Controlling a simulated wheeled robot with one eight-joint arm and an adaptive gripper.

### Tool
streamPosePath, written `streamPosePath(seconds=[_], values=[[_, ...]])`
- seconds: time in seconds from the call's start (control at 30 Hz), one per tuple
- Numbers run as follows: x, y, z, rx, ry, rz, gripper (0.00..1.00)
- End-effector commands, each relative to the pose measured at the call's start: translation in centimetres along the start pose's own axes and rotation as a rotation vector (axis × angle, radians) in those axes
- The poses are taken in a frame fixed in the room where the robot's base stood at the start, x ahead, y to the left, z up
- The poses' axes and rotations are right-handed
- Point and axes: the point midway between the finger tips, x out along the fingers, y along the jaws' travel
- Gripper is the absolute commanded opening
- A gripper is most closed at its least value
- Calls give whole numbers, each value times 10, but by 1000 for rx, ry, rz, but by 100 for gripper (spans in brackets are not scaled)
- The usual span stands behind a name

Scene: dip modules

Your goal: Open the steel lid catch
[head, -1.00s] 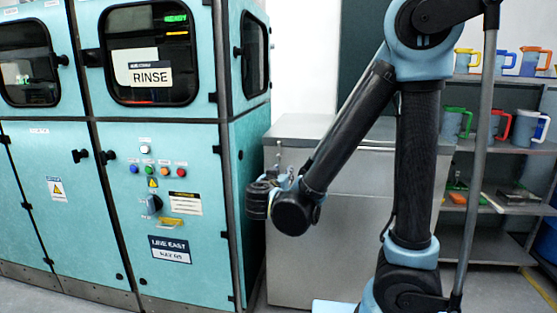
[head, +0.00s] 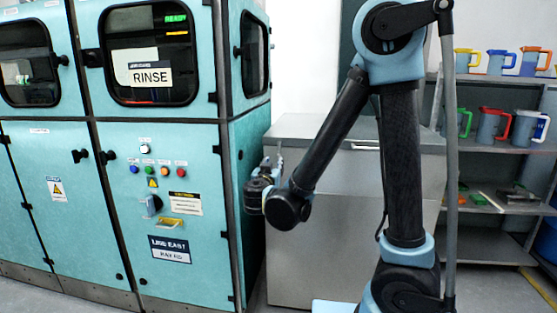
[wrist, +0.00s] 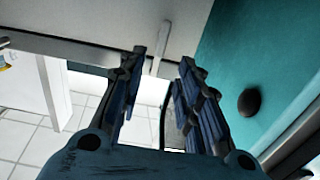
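The grey steel chest (head: 325,235) with a flat lid (head: 330,127) stands right of the teal machine in the head view. In the wrist view, a pale upright bar (wrist: 158,48) on the grey steel face looks like the lid catch. My gripper (wrist: 162,65) is open, its two blue-black fingers apart with the bar showing between and beyond the tips. I cannot tell whether they touch it. In the head view my gripper (head: 263,172) is at the chest's left front edge, beside the machine's side, and the catch is hard to make out behind it.
The teal machine (head: 240,160) stands close on the left; its side and a black knob (wrist: 249,102) flank my gripper in the wrist view. A shelf (head: 500,145) with jugs stands at right. Another handle (head: 365,147) sits on the chest front. Tiled floor (wrist: 85,120) shows below.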

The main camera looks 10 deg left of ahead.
Motion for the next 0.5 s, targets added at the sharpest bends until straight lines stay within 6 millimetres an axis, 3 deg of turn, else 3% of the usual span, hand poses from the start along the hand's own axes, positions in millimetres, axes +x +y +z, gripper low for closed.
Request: streamPosePath(seconds=[0.5], values=[[73, 1, 0, 0, 0, 3, 32]])
